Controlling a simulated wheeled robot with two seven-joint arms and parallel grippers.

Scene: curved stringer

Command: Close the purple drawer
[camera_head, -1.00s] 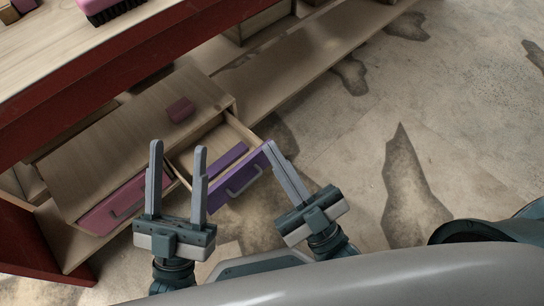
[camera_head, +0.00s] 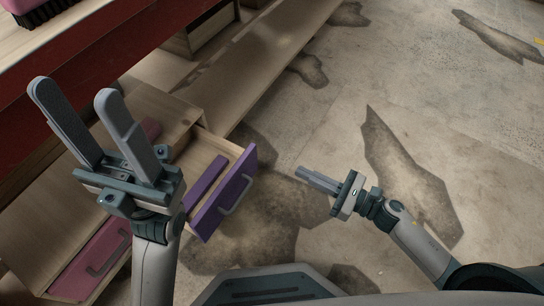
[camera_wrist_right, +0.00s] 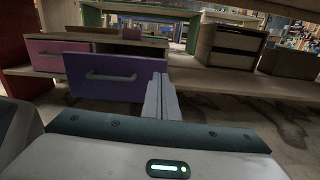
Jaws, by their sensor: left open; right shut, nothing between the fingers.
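The purple drawer (camera_head: 227,196) stands pulled out of a low wooden cabinet in the head view, with a curved grey handle on its front. A purple bar-like piece lies inside it. The purple drawer also shows in the right wrist view (camera_wrist_right: 105,77), left of the fingers. My left gripper (camera_head: 78,100) is open and raised above the cabinet, left of the drawer, with nothing between its fingers. My right gripper (camera_head: 301,172) is shut and empty, to the right of the drawer front and apart from it in the head view. It also shows in the right wrist view (camera_wrist_right: 161,80).
A pink drawer (camera_head: 92,262) is beside the purple one, on its left. A long wooden shelf board (camera_head: 262,75) runs behind. The stained concrete floor at right is clear.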

